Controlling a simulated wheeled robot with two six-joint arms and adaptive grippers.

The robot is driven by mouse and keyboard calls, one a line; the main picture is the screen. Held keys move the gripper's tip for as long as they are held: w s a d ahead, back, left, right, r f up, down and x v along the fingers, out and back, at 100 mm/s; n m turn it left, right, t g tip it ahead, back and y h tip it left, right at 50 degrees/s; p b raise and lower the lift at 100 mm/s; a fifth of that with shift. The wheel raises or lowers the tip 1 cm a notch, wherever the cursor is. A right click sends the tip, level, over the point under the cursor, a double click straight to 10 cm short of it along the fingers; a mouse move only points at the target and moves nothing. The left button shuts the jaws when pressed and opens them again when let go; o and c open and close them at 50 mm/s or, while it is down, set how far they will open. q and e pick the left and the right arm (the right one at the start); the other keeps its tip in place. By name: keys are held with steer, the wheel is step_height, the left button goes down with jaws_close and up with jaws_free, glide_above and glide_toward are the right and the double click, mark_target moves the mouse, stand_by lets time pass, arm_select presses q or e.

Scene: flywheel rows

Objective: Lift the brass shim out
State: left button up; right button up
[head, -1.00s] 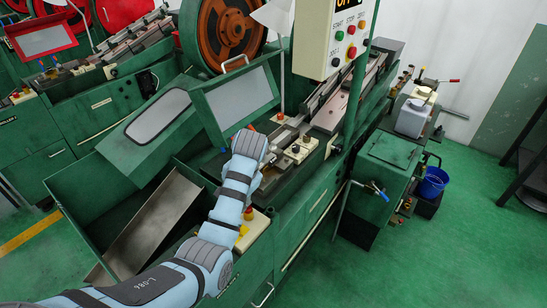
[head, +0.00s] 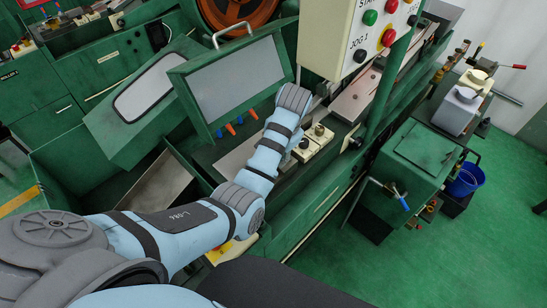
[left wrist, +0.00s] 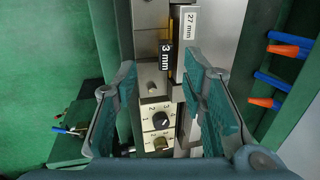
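In the left wrist view, a narrow dark-and-brass strip with a black "3 mm" label, which looks like the brass shim (left wrist: 166,52), stands beside a grey block (left wrist: 190,27) labelled "27 mm". My left gripper (left wrist: 161,75) is open, its two teal-padded fingers apart, with the shim's label between and beyond the fingertips. I see no contact with it. In the head view my left arm reaches over the green machine; its wrist hides the fingers and the shim. My right gripper is not in view.
A cream block with dial knobs (left wrist: 158,125) lies between the fingers' lower parts; it also shows in the head view (head: 313,142). A tilted green-framed panel (head: 228,88) stands close left of the wrist. Blue and orange handles (left wrist: 289,44) are at right. A control box (head: 362,35) hangs above.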

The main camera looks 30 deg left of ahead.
arm_select(q)
steer(key=x, duration=0.5)
steer(key=shift+a+r, duration=0.15)
steer(key=shift+a, duration=0.2)
steer(key=shift+w+f, duration=0.35)
steer(key=shift+c, duration=0.8)
steer(key=shift+s+r, duration=0.15)
jaws_close()
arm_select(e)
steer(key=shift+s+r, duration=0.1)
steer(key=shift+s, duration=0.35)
